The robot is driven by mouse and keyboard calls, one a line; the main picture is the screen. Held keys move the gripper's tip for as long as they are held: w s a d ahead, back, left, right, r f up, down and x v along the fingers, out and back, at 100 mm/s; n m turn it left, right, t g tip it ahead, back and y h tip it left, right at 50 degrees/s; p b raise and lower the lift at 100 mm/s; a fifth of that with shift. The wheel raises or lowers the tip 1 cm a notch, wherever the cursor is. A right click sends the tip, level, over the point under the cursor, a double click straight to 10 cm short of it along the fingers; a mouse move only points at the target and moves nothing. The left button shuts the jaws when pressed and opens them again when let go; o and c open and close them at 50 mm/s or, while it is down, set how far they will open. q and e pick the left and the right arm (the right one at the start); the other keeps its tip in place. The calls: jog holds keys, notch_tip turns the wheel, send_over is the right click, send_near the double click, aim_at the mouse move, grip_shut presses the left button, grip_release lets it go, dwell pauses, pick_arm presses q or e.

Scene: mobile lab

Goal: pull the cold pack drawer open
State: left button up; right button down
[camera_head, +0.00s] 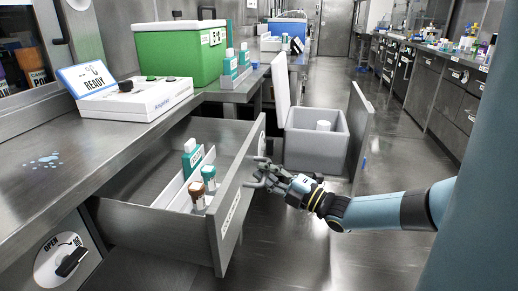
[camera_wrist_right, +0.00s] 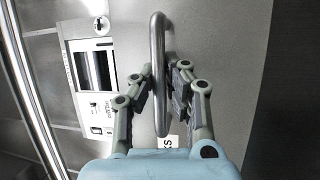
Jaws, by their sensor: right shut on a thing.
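The cold pack drawer (camera_head: 155,219) stands pulled out from under the left counter in the head view. Its front panel carries a white label (camera_head: 231,212), which I cannot read fully. My right gripper (camera_head: 258,175) is at the outer face of the drawer front. In the right wrist view its fingers (camera_wrist_right: 160,90) close around the drawer's metal bar handle (camera_wrist_right: 157,60). My left gripper does not show.
A green cooler (camera_head: 178,58) and a white device reading READY (camera_head: 138,98) stand on the left counter (camera_head: 50,180). An open grey box (camera_head: 316,150) sits beyond the drawer. The aisle floor (camera_head: 350,260) looks clear. A bench (camera_head: 440,100) with drawers lines the right.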

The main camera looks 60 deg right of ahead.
jog(key=shift+s, duration=0.1)
jog(key=c, duration=1.3)
grip_release()
jog(key=shift+c, duration=0.2)
jog(key=shift+s, duration=0.1)
jog(key=s+f, duration=0.2)
jog(key=s, duration=0.9)
jog(key=shift+s, duration=0.3)
